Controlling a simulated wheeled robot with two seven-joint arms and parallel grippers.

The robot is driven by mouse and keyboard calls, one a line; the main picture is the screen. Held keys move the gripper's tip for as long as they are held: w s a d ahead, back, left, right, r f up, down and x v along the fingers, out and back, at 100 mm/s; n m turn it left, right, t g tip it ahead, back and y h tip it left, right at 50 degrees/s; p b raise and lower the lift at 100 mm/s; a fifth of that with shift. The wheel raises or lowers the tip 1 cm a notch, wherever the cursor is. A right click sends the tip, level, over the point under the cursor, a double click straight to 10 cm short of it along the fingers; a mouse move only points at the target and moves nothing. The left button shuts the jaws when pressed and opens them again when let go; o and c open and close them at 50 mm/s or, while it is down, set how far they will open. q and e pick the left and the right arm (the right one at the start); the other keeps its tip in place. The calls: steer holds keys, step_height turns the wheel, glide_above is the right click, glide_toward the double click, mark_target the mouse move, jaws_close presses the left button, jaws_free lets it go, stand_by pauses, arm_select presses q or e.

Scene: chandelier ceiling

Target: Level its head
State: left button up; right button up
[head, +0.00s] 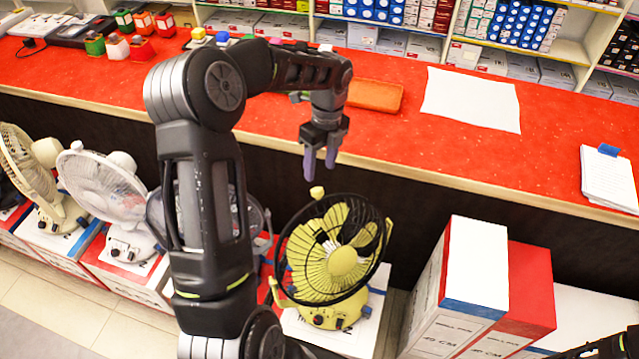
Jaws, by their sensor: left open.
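A yellow desk fan (342,262) with a black wire cage stands on a box in front of the red counter. Its round head faces toward me and looks tipped upward, above a yellow base (335,316) with dark knobs. A small yellow knob (317,191) shows just above the cage's top rim. My left gripper (320,168) points down above the fan head, its two purple fingers apart and empty. It is near the knob, with a visible gap. My right gripper is out of view; only a dark piece of my body shows at the bottom right corner.
White fans (108,195) stand on boxes at the left, one partly behind my left arm. Tall cartons (470,275) stand right of the yellow fan. The red counter (240,115) behind holds an orange tray (374,95), a white sheet (470,99) and a paper pad (608,178).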

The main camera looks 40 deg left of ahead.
mark_target(317, 189)
arm_select(q)
steer(key=f, duration=0.5)
steer(key=s+f+p, duration=0.1)
steer(key=f, duration=0.1)
steer(key=shift+a+f, duration=0.1)
steer(key=shift+f, duration=0.05)
steer(key=shift+c, duration=0.5)
jaws_close()
stand_by(0.8)
